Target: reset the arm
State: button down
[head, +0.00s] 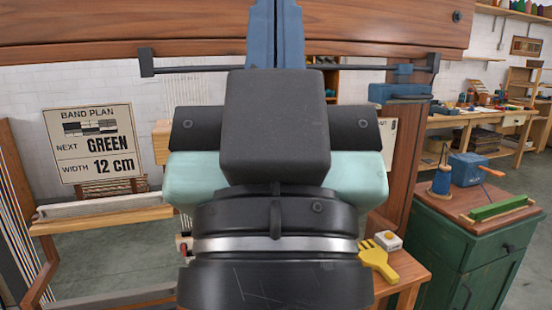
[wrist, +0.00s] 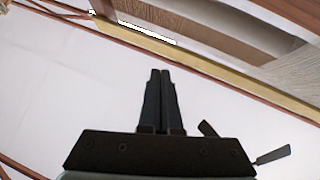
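My gripper (head: 275,30) is raised in the upper middle of the head view, its fingers pointing up past the top edge in front of a wooden beam. In the wrist view my gripper (wrist: 161,72) has its two dark fingers side by side, together, with nothing held between them. My arm's dark wrist and pale teal housing fill the centre of the head view and hide what lies behind. The wrist view looks on a pale surface crossed by wooden bars.
A wooden loom beam (head: 120,30) crosses above, with a post (head: 400,150) at right. A band plan sign (head: 95,143) reads green, 12 cm. A yellow comb (head: 377,260) lies on a small wooden table (head: 408,268).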

notch_tip(320, 180, up, 18)
jog(key=p, duration=1.6)
